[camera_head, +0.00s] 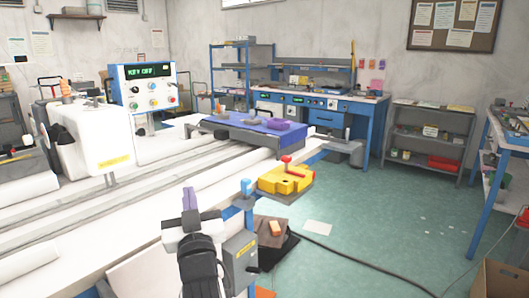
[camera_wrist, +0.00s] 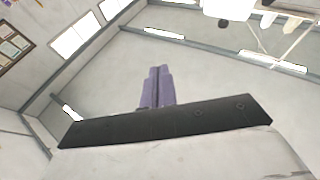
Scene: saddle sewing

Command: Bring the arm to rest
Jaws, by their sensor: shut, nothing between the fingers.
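My gripper (camera_head: 190,199) shows at the lower middle of the head view, with purple fingers pointing up above a dark wrist. In the wrist view the purple fingers (camera_wrist: 157,88) lie side by side, shut with nothing between them. My gripper is in front of the long white work table (camera_head: 75,240) in the picture and touches nothing that I can see.
A white machine head (camera_head: 88,138) stands left. Green floor (camera_head: 385,215) is mostly open at right, crossed by a dark cable.

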